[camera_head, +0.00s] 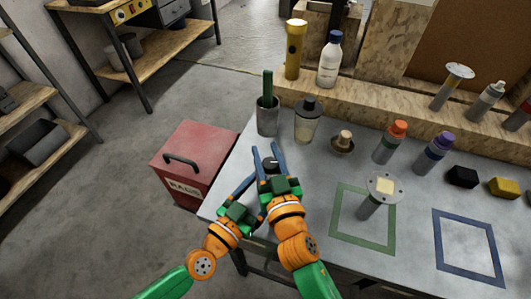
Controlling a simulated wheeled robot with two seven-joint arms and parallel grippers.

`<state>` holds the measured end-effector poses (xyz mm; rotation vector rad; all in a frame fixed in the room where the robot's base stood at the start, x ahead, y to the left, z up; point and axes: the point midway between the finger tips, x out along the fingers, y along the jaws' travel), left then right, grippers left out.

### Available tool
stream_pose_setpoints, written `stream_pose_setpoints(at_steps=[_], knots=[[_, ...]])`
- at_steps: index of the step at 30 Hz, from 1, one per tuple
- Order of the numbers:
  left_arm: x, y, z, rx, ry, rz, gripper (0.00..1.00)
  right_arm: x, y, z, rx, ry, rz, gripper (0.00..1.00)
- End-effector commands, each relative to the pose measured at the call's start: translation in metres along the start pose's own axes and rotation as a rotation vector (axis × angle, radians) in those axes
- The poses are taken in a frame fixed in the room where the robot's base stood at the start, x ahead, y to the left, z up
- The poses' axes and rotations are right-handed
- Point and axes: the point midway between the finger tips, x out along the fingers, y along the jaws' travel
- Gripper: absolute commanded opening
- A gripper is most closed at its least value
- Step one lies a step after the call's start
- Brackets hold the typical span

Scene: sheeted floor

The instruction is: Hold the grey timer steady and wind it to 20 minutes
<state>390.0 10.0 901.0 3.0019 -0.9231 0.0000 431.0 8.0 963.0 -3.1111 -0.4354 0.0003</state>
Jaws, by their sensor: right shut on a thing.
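A small dark grey round thing, seemingly the timer (270,163), sits near the left edge of the grey table. Its dial marks are too small to read. My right gripper (270,152) reaches over it from the front, with one blue finger on each side, shut on it. My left gripper (254,178) is low beside it on the left, its fingers angled toward the timer. The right gripper hides part of the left fingers, so their gap and any contact with the timer cannot be told.
Behind the timer stand a metal cup (268,117) and a dark-lidded jar (306,123). A small brass-coloured piece (342,143) and a disc-topped stand (370,207) are to the right. A red rags bin (183,157) stands left of the table. The front right of the table has free room.

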Motion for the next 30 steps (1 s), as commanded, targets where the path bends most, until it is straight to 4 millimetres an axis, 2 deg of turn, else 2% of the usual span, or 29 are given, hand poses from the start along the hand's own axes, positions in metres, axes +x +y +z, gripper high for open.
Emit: stream_pose_setpoints(at_steps=[3,4,6,7,17,20,24,30], knots=[[0.0,0.0,0.001,0.002,-0.003,0.001,0.1,0.0,-0.001,-0.001,0.0,0.003,-0.002,0.0],[0.0,0.0,0.001,0.002,-0.003,0.001,0.1,0.0,-0.001,-0.001,0.0,0.003,-0.002,0.49],[0.0,0.0,0.001,0.002,-0.003,0.001,0.1,0.0,-0.001,-0.001,0.0,0.002,-0.002,0.68],[0.0,0.0,0.001,0.002,-0.003,0.001,0.1,0.0,-0.001,-0.001,0.0,0.002,-0.002,0.72],[0.0,0.0,0.001,0.001,-0.003,0.0,0.1,-0.004,0.0,0.001,0.001,-0.001,-0.001,0.72],[0.0,0.0,0.001,0.001,-0.003,0.0,0.1,-0.021,0.0,0.002,0.002,-0.004,0.0,0.72],[0.0,0.0,0.001,0.001,-0.003,0.0,0.1,-0.058,0.0,0.002,0.004,-0.007,0.001,0.72],[0.0,0.0,0.001,0.001,-0.002,0.0,0.1,-0.1,0.001,0.001,0.003,-0.004,0.002,0.72]])
